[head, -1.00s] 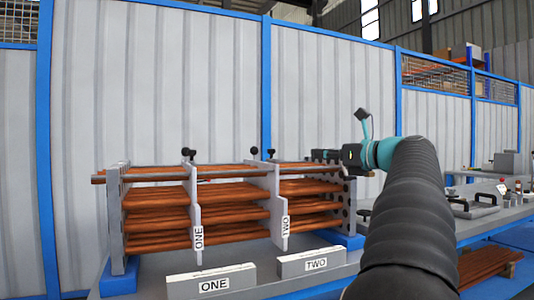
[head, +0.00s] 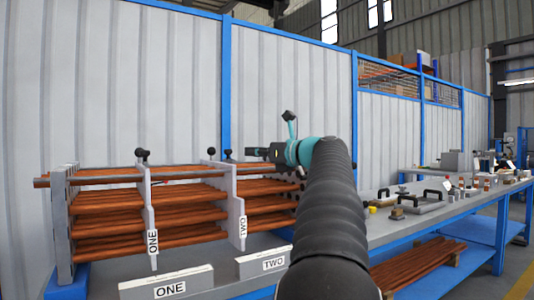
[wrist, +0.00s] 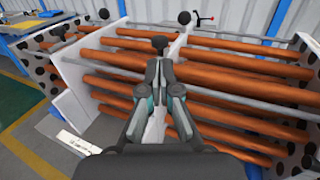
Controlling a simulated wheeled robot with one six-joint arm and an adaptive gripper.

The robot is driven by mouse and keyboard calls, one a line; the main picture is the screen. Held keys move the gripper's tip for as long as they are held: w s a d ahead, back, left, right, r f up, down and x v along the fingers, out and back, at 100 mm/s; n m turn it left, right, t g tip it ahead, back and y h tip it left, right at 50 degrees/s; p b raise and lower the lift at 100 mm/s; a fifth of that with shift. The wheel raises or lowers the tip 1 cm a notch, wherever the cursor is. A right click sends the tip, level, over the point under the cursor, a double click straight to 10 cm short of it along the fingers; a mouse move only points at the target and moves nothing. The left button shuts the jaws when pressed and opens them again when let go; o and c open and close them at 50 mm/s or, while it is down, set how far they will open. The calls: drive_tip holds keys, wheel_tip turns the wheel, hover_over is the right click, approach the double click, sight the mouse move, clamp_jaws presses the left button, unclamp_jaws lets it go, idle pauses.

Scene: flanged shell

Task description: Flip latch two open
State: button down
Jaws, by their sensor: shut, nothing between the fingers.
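The rack's plate marked TWO (head: 240,210) stands upright at the right part of the rack in the head view. A small black knob (head: 227,153) is at its top. A matching plate marked ONE (head: 149,215) stands to its left. My gripper (head: 250,152) is just right of the knob at about its height, with a small gap in the picture. In the wrist view, my gripper (wrist: 160,42) is shut and empty, its tips over the copper-coloured rods. A round black knob (wrist: 184,18) shows beyond the tips. My gripper hides part of a pale plate (wrist: 177,48) beneath it.
Copper-coloured rods (head: 190,197) fill the rack between perforated end plates. Label blocks ONE (head: 167,284) and TWO (head: 263,263) stand in front. A blue-framed bench (head: 430,218) with tools is at the right. A corrugated wall (head: 290,80) stands behind.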

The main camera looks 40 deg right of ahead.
drive_tip(key=w, duration=0.3)
drive_tip(key=w+a, duration=0.1)
drive_tip(key=w, duration=0.1)
drive_tip(key=shift+w, duration=0.35)
drive_tip(key=w+p, duration=0.1)
drive_tip(key=p, duration=0.1)
drive_tip(key=w+d+p, duration=0.1)
drive_tip(key=w, duration=0.1)
drive_tip(key=shift+w+p, duration=0.2)
drive_tip(key=shift+p, duration=0.2)
drive_tip(key=shift+s, duration=0.1)
approach(231, 151)
drive_tip(key=s+d, duration=0.2)
drive_tip(key=s, duration=0.1)
drive_tip(key=shift+s+b, duration=0.2)
drive_tip(key=shift+b, duration=0.1)
